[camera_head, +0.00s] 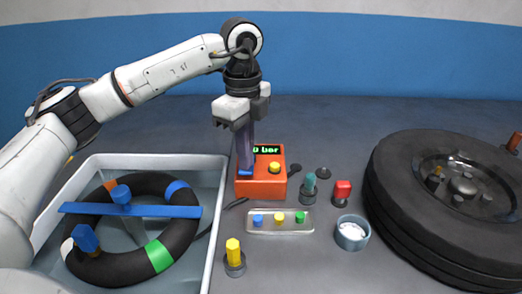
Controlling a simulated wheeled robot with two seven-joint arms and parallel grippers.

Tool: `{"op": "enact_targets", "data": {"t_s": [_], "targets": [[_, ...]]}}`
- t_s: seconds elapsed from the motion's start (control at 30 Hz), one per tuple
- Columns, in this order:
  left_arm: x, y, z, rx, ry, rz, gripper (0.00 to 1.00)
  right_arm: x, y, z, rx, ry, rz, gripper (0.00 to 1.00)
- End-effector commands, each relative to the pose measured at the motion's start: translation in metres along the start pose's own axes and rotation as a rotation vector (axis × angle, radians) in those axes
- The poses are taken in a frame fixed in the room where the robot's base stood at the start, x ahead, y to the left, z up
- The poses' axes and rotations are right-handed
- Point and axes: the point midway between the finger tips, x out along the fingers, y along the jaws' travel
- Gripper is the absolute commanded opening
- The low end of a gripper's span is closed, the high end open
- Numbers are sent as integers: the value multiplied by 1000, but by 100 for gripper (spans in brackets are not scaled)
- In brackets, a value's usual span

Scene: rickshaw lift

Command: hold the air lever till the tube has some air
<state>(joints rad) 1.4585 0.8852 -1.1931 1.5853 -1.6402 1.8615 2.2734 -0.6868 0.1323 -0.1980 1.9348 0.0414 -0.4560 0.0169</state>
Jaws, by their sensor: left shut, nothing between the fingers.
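The orange-red air box (262,188) stands on the grey table at the centre, with a green-on-black display (267,150) partly hidden by my fingers; "bar" is readable on it. A yellow knob (275,168) sits on its top right. A blue piece (247,173), perhaps the air lever, shows on its top left. My left gripper (245,168) points straight down, shut and empty, with its tips at this blue piece; I cannot tell if they press it. The black tube (178,225) with coloured bands lies in the grey bin (215,215). My right gripper is not in view.
A blue bar (160,211) lies across the tube. A tray (280,228) holds small coloured pieces. A large wheel (395,185) fills the right side.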

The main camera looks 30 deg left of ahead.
Motion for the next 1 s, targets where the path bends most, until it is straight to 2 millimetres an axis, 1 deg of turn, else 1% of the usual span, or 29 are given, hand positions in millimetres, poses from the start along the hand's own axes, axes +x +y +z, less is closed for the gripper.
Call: {"op": "enact_targets", "data": {"t_s": [0.27,1.0], "targets": [[10,0,0,-1,0,0,0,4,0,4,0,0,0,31],[8,0,1,-2,-2,1,0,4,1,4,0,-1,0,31]]}}
